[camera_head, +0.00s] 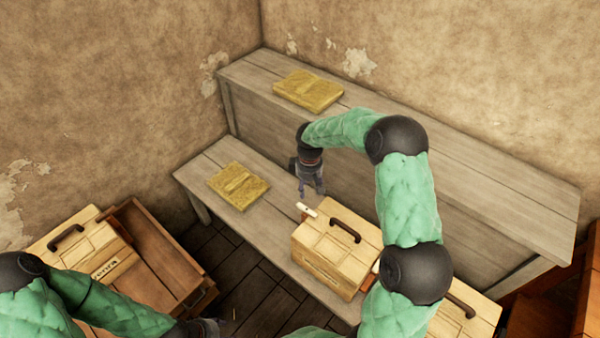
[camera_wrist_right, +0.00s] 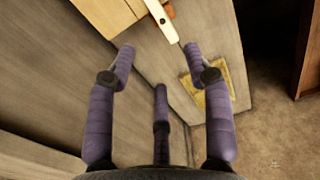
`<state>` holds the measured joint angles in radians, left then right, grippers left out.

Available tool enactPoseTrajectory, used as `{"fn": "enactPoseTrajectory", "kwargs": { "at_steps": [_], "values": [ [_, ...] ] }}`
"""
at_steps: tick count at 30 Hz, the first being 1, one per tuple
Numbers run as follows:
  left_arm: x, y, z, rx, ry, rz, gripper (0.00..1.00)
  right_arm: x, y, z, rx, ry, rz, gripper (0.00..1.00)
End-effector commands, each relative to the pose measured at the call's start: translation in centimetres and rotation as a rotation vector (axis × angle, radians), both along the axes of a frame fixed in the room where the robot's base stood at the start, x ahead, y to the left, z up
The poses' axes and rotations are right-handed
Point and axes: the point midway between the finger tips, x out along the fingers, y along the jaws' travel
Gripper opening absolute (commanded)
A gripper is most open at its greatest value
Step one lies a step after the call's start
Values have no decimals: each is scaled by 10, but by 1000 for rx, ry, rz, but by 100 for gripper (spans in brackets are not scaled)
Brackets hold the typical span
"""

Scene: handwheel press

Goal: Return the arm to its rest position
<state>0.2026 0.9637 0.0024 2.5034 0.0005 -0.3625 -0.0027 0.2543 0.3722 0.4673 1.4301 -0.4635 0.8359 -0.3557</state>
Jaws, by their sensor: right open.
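My right arm, in a green quilted sleeve, reaches in from the lower right and bends over the lower bench. Its right gripper (camera_head: 311,188) points down above the white handle (camera_head: 306,209) at the left side of a pale wooden box (camera_head: 325,262). In the right wrist view the gripper (camera_wrist_right: 160,52) has its purple fingers spread with nothing between them. The white handle (camera_wrist_right: 160,18) lies beyond the fingertips, apart from them. My left gripper (camera_head: 208,328) is at the bottom edge, partly cut off, and its fingers are unclear.
A yellow slab (camera_head: 239,186) lies on the lower bench (camera_head: 205,165), another (camera_head: 307,91) on the upper bench (camera_head: 480,175). Another pale box (camera_head: 75,245) and a brown open crate (camera_head: 160,250) stand at left. A further box (camera_head: 462,312) is at lower right.

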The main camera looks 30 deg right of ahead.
Motion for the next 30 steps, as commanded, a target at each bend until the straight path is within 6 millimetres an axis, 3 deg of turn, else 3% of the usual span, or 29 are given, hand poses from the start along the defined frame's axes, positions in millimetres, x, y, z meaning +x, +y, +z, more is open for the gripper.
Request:
{"fn": "enactPoseTrajectory", "kwargs": {
  "at_steps": [8, 11, 14, 21, 27, 30],
  "values": [
    [0, 0, 0, 0, 0, 0, 52, -2, 6, -7, 12, 2, -3, 52],
    [0, 0, 0, 0, 0, 0, 52, -10, 28, -29, 52, 3, -15, 52],
    [0, 0, 0, 0, 0, 0, 52, -27, 66, -64, 125, 3, -52, 52],
    [0, 0, 0, 0, 0, 0, 52, -101, 161, -139, 293, 23, -236, 52],
    [0, 0, 0, 0, 0, 0, 52, -177, 212, -171, 353, 55, -428, 52],
    [0, 0, 0, 0, 0, 0, 52, -210, 224, -177, 356, 67, -509, 52]
  ]
}}
